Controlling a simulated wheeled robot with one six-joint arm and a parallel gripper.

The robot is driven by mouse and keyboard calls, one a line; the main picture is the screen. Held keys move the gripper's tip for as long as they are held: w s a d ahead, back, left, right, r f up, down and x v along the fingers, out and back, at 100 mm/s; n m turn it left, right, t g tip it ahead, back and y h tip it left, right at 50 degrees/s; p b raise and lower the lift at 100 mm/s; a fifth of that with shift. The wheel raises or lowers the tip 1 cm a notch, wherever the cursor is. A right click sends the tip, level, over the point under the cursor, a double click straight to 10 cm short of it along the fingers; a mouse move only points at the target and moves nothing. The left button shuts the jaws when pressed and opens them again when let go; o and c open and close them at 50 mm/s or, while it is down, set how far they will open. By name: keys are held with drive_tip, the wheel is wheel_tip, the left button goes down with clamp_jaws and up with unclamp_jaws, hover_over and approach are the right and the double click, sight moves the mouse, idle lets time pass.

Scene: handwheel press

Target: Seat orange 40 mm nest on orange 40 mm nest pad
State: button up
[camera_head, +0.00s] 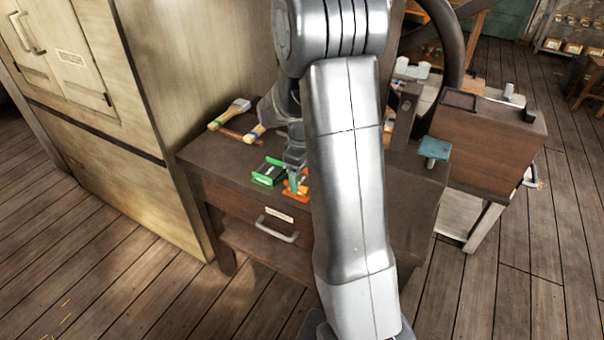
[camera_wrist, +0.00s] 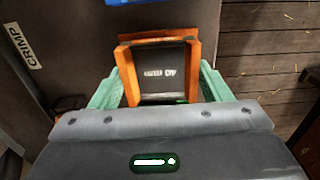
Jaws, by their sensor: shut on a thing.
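My gripper (camera_head: 294,182) points down at the front edge of the brown bench and is shut on the orange nest. In the wrist view the orange nest (camera_wrist: 125,72) sits between my two pale green fingertips and has a dark inner face with light lettering, seen upside down. More orange (camera_wrist: 158,34) shows just behind the nest; it may be the orange nest pad, but I cannot tell it apart surely. In the head view orange (camera_head: 303,187) shows around my fingertips, partly behind my arm. Whether the nest touches or sits in the pad is hidden.
A green nest-like holder (camera_head: 268,172) stands just left of my gripper. Two brushes (camera_head: 230,114) lie at the back left of the bench (camera_head: 208,158). A teal block (camera_head: 434,149) is on the right. A tall cabinet (camera_head: 110,110) borders the left. A CRIMP label (camera_wrist: 23,46) shows in the wrist view.

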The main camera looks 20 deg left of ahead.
drive_tip(key=shift+f+b, duration=0.35)
drive_tip(key=shift+f, duration=0.15)
drive_tip(key=o, duration=1.4)
wheel_tip(320, 180, up, 14)
drive_tip(key=shift+f+p, duration=0.1)
drive_tip(key=shift+p, duration=0.7)
wheel_tip(320, 180, down, 14)
drive_tip(key=shift+f+b, duration=0.1)
drive_tip(key=shift+b, duration=0.7)
drive_tip(key=shift+r, duration=0.55)
drive_tip(key=shift+f, duration=0.15)
